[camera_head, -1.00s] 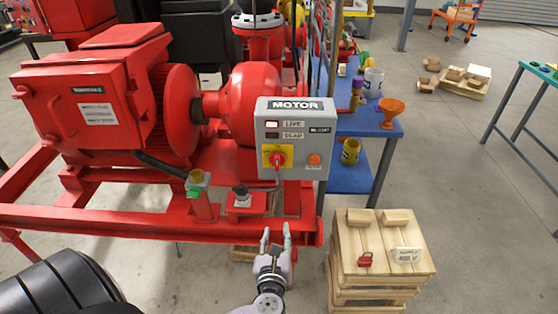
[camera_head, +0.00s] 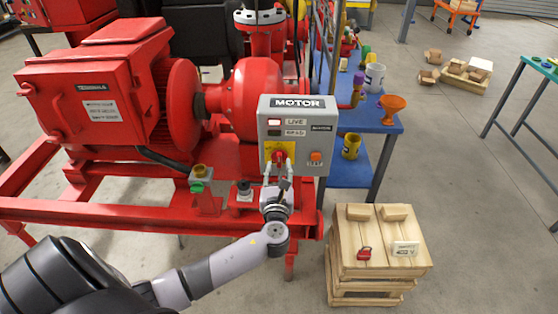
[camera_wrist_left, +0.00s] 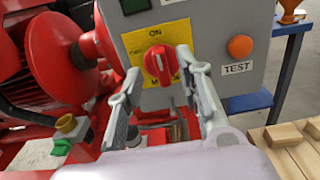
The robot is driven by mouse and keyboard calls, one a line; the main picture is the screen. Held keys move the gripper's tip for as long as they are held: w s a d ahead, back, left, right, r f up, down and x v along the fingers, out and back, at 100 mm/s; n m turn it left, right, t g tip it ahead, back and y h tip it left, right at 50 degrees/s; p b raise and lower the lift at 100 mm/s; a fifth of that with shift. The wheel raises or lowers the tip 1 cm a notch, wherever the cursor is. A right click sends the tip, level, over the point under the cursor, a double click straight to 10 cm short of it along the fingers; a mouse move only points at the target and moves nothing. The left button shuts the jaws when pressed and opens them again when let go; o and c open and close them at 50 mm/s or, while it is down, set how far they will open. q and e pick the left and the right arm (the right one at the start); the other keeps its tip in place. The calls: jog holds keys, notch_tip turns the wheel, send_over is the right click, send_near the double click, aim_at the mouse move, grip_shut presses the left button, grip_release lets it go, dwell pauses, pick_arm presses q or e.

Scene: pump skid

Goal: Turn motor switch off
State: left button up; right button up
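The grey motor box (camera_head: 297,136) is mounted at the front of the red skid. Its red rotary switch (camera_wrist_left: 158,65) sits on a yellow plate (camera_wrist_left: 136,42) marked ON, with the handle near vertical. In the head view the switch (camera_head: 279,157) shows just above my left gripper (camera_head: 277,174). The LIVE lamp (camera_head: 274,122) is lit pale; the DEAD lamp (camera_head: 273,133) is dark. In the wrist view my left gripper (camera_wrist_left: 153,85) is open, its fingers on either side of the switch and below it; contact cannot be told. My right gripper is not in view.
An orange TEST button (camera_wrist_left: 240,46) is right of the switch. A wooden crate (camera_head: 376,245) with a red padlock (camera_head: 364,253) stands at the lower right. A blue bench (camera_head: 352,176) is behind.

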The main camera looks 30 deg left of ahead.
aim_at(279, 160)
pick_arm(q)
jog(key=shift+x, duration=1.65)
grip_shut()
